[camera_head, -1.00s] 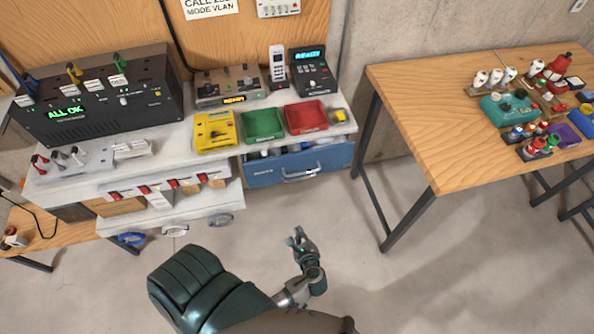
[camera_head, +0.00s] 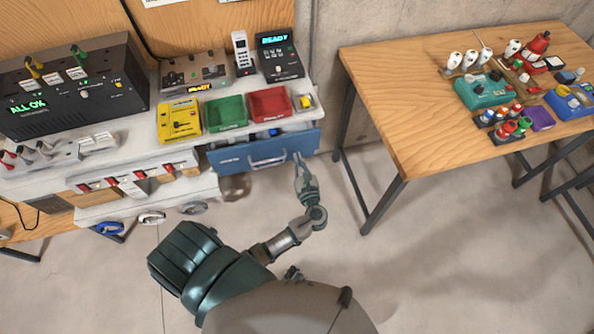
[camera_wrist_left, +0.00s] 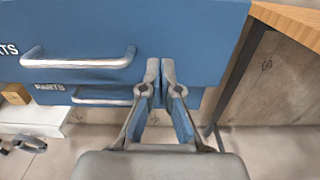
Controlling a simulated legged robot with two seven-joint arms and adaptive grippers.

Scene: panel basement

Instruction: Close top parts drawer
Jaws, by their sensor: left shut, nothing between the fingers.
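The blue top parts drawer (camera_head: 232,160) is under the right end of the white bench. It stands partly open, and a strip of its contents shows above its front. Its front with a silver bar handle (camera_wrist_left: 80,60) fills the upper part of the left wrist view. A lower blue drawer with its own handle (camera_wrist_left: 103,98) shows beneath it. My left gripper (camera_head: 298,157) is at the right part of the drawer front, right of the handle. In the left wrist view its fingertips (camera_wrist_left: 160,66) are together and empty, against or just before the front; contact is unclear.
A green tray (camera_head: 227,112), a red tray (camera_head: 269,104) and a yellow device (camera_head: 179,120) sit on the bench above. A wooden table (camera_head: 400,120) with dark legs stands to the right. The floor between is clear.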

